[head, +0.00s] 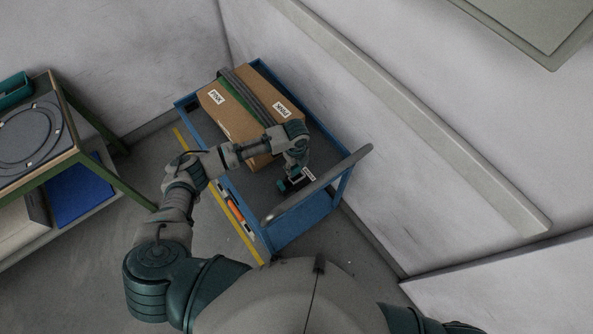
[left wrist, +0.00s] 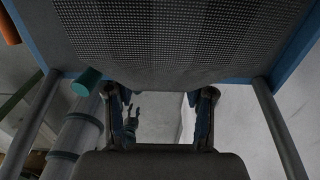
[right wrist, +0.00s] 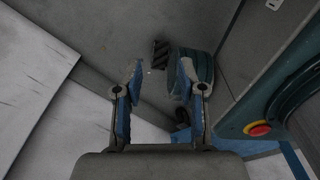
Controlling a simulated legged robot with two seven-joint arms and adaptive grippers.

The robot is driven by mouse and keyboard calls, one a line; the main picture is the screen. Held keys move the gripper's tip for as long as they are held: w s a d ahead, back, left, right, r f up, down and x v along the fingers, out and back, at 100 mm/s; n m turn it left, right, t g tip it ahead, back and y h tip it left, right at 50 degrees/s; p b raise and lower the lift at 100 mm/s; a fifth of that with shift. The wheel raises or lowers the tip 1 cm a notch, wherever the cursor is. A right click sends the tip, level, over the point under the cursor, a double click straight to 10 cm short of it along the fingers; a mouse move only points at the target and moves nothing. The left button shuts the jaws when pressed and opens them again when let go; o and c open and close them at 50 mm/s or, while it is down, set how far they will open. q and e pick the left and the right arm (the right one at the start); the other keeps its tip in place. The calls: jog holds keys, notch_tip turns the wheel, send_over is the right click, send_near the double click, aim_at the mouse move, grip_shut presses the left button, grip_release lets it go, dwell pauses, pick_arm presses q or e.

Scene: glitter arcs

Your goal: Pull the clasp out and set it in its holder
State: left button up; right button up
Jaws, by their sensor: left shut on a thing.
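My left gripper (head: 292,182) reaches down over the near end of the blue cart's tray, beside the grey handle. My right gripper (right wrist: 160,68) is open and empty, away from the cart.
The blue cart (head: 307,228) has a grey handle (head: 322,184) along its near right side. A cardboard box (head: 213,101) with a dark strap fills its far part. A green-framed bench (head: 98,143) stands left; walls close in behind and right.

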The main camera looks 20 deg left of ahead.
aim_at(297, 167)
pick_arm(q)
jog(key=r, duration=0.4)
jog(key=r+p, duration=0.1)
jog(key=r, duration=0.2)
jog(key=shift+s+d, duration=0.1)
jog(key=shift+d, duration=0.3)
jog(key=shift+a+r+p, duration=0.2)
jog(key=shift+r+p, duration=0.45)
jog(key=shift+p, duration=0.25)
jog(key=shift+r+p, duration=0.9)
jog(key=shift+p, duration=0.3)
pick_arm(e)
jog(key=shift+w+d+r, duration=0.1)
jog(key=shift+d+r, duration=0.15)
jog(key=shift+r, duration=0.6)
jog(key=shift+w+d+r, duration=0.1)
jog(key=shift+d+r, duration=0.2)
jog(key=shift+r, duration=0.6)
jog(key=shift+w+d+r, duration=0.1)
jog(key=shift+d+r, duration=0.15)
jog(key=shift+r, duration=0.6)
